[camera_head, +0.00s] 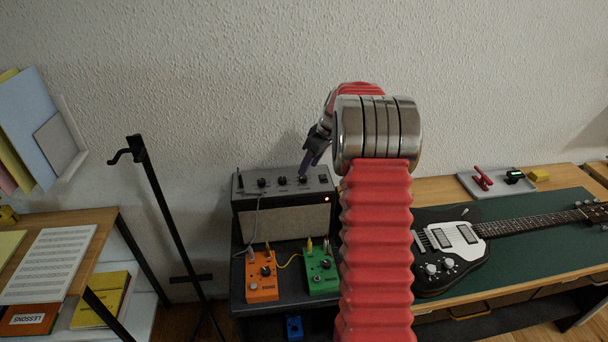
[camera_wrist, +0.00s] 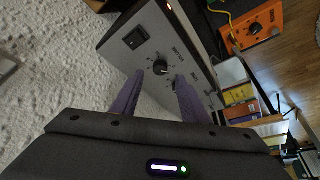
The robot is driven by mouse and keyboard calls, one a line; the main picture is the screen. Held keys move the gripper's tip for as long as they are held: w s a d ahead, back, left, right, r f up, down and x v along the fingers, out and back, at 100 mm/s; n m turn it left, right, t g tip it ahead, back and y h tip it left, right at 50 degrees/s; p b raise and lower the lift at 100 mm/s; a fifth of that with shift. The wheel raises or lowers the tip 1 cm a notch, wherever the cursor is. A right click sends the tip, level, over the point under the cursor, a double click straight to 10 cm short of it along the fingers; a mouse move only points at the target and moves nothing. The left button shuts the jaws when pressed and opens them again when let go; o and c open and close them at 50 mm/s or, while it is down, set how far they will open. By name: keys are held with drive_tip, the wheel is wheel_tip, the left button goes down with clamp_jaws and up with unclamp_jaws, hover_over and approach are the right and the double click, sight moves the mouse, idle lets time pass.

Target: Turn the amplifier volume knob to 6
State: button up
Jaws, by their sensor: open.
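The right-hand knob (camera_head: 303,179) is just below my gripper (camera_head: 308,168). In the wrist view the black knob (camera_wrist: 160,67) with a white mark appears between the purple fingertips of my gripper (camera_wrist: 159,76). The fingers are apart, and I see no clear contact with the knob. A second knob is partly hidden by the right finger.
A black rocker switch (camera_wrist: 135,37) sits on the panel beside the knob. Orange (camera_head: 262,276) and green (camera_head: 320,268) pedals stand in front of the amplifier. A black stand (camera_head: 172,220) is to the left, an electric guitar (camera_head: 450,250) to the right. The wall is close behind.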

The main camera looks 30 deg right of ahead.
sight(305, 177)
drive_tip(key=shift+x, duration=2.7)
